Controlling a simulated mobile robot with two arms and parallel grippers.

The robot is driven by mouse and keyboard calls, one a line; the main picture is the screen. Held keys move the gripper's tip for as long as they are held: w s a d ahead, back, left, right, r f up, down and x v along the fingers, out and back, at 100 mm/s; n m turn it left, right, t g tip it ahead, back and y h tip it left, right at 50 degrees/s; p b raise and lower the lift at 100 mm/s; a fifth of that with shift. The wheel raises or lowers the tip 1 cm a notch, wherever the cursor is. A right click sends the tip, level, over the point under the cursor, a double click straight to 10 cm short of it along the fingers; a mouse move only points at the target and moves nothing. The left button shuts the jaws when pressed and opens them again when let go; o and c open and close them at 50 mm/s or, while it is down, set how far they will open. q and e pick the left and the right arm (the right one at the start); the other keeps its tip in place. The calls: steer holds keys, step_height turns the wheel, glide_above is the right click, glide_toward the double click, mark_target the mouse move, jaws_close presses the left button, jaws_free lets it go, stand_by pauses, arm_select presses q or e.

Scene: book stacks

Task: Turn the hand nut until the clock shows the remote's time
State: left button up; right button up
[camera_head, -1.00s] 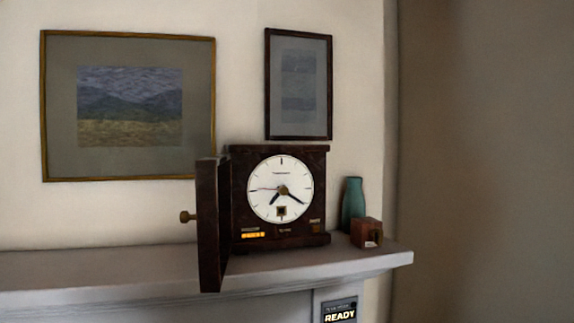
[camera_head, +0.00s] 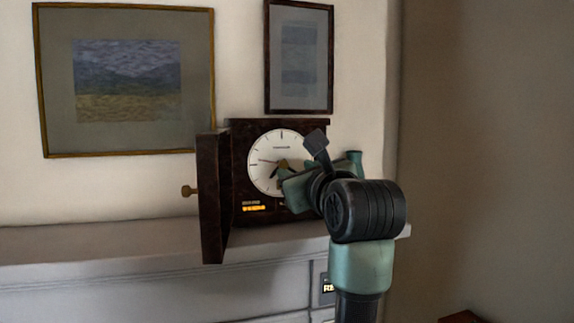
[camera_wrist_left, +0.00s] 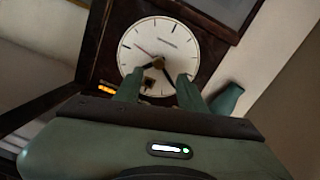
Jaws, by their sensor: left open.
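The dark wooden clock (camera_head: 240,150) stands on the mantel with its door (camera_head: 212,200) swung open to the left. Its white dial (camera_head: 262,150) is partly covered by my left gripper (camera_head: 299,170) in the head view. The dial (camera_wrist_left: 160,32) shows more fully in the left wrist view, with dark hands and a thin reddish hand. The hand nut (camera_wrist_left: 147,65) seems to be the small brass piece near the dial's centre. My left gripper (camera_wrist_left: 158,88) is open, its two green fingers apart just in front of the lower dial. No remote is clearly recognisable. My right gripper is out of view.
A teal vase (camera_head: 355,160) stands right of the clock, partly behind my arm. A small lit panel (camera_head: 327,289) on the mantel front is mostly covered. The mantel (camera_head: 100,245) is clear at left. Two framed pictures (camera_head: 125,80) (camera_head: 299,58) hang above.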

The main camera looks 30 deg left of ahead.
mark_target(285, 165)
arm_select(q)
steer(key=p+x, duration=0.2)
steer(key=x, duration=0.3)
steer(key=shift+w+a, duration=0.15)
steer(key=shift+a, duration=0.25)
steer(key=shift+w+a+p, duration=0.4)
steer(key=shift+a+p, duration=0.05)
jaws_close()
